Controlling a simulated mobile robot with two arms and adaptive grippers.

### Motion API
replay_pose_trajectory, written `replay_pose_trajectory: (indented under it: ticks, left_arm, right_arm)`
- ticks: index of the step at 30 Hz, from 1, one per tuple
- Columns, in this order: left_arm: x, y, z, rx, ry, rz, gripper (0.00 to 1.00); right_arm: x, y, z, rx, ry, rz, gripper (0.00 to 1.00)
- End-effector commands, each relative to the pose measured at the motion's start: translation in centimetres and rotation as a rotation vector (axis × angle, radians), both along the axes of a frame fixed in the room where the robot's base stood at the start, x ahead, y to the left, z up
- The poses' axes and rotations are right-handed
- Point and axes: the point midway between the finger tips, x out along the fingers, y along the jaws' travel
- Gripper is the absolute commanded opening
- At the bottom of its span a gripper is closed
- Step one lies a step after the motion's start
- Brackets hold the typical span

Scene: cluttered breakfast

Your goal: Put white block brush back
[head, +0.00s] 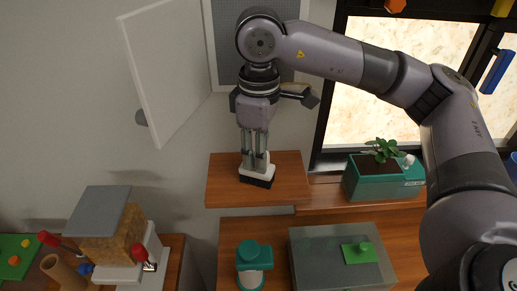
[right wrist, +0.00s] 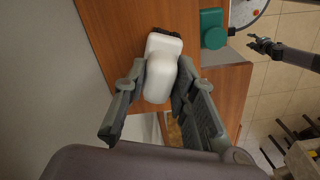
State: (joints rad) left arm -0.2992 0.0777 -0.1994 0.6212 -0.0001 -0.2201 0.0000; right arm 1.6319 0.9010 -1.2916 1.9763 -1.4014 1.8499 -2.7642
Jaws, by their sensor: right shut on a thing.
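The white block brush (head: 259,173) has a white body and dark bristles facing down. It is upright over the small wooden shelf (head: 222,188) below the open white cabinet door. My right gripper (head: 256,163) points down and is shut on the brush's white upper part. In the right wrist view the white brush (right wrist: 161,67) sits between the two fingers, with a bit of dark bristle at its far end. I cannot tell whether the bristles touch the shelf. My left gripper (right wrist: 262,44) seems to show small in the right wrist view; its jaws are too small to judge.
A teal planter (head: 385,185) stands right of the shelf by the window. Below are a teal-lidded jar (head: 254,258) and a clear box with a green lid handle (head: 360,252). The white door (head: 165,70) stands left of my right gripper. The shelf's left part is bare.

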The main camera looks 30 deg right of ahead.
Motion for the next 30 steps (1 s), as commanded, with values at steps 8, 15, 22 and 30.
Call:
replay_pose_trajectory:
  ticks: [8,15,22,30]
  left_arm:
    - [-0.1,0.1,-0.2,0.001,0.001,-0.001,0.41]
    - [-0.1,0.1,-0.2,0.002,0.002,-0.002,0.41]
    - [-0.1,0.2,0.1,0.003,0.002,-0.002,0.41]
    - [-0.1,0.2,-1.8,0.003,0.002,-0.002,0.41]
  right_arm:
    - [0.0,0.0,-0.1,0.0,0.0,0.0,0.38]
    - [0.0,0.0,-0.1,0.0,0.0,0.0,0.45]
    - [0.0,0.0,0.3,0.0,-0.001,0.0,0.45]
    - [0.1,0.1,4.6,0.003,-0.007,0.001,0.45]
